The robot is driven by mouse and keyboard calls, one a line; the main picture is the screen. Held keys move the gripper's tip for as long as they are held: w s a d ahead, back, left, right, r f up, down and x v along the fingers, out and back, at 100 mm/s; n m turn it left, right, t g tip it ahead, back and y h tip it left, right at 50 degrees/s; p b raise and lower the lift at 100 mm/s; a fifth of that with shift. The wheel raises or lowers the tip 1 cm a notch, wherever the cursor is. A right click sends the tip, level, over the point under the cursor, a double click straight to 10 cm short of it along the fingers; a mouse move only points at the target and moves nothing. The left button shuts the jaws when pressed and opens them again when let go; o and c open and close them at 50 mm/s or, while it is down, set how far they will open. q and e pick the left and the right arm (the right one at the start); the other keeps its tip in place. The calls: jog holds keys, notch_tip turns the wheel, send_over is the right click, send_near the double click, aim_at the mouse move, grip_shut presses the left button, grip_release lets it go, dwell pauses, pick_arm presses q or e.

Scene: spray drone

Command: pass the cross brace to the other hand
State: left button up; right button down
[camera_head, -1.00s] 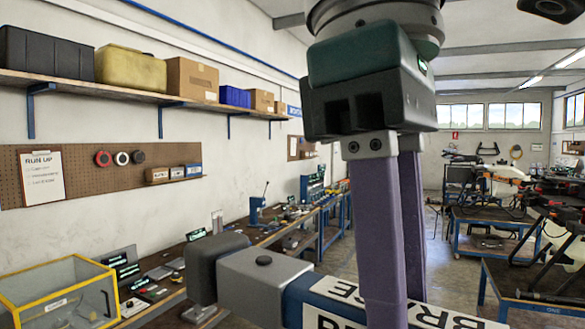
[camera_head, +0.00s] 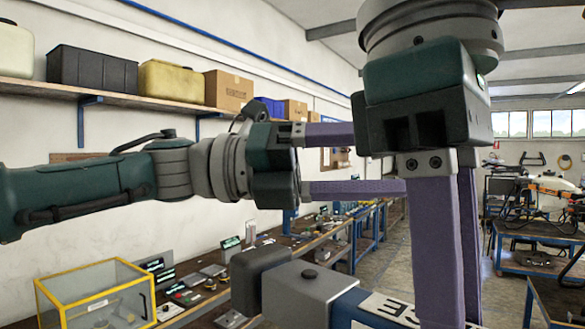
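The cross brace (camera_head: 345,306) is a blue bar with a grey end block, a dark rounded end piece and a white lettered label, at the bottom centre. Its right part runs out of the picture. My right gripper (camera_head: 448,318) comes down from above with its purple fingers on either side of the brace, shut on it at the label. The fingertips are cut off below. My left gripper (camera_head: 370,162) is open and empty, pointing right above the brace's grey end. Its upper fingertip is hidden behind the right gripper's body.
A yellow-framed clear box (camera_head: 95,295) stands on the long workbench at the lower left. Small tools and devices lie along that bench. A shelf (camera_head: 150,93) with boxes and cans runs along the left wall. Tables with drones stand at the right.

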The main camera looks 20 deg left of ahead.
pick_arm(q)
jog(key=s+a+f+m+g+y, duration=0.1)
jog(key=s+f+m+g+y, duration=0.1)
jog(key=s+m+g+y, duration=0.45)
jog(key=m+y, duration=0.4)
jog(key=m, duration=0.6)
send_near(367, 310)
jog(key=shift+w+d+g+h, duration=0.1)
jog(key=shift+w+g+h, duration=0.15)
jog(key=shift+w, duration=0.4)
jog(key=shift+s+a+r+m, duration=0.15)
jog(key=shift+a+m, duration=0.1)
jog(key=shift+a, duration=0.1)
jog(key=x, duration=1.2)
jog(key=shift+s+a, duration=0.1)
jog(key=shift+a, duration=0.05)
jog(key=shift+c, duration=0.2)
jog(key=c, duration=0.6)
jog(key=shift+s, duration=0.15)
grip_shut()
pick_arm(e)
jog(key=shift+w+d, duration=0.1)
jog(key=shift+d, duration=0.05)
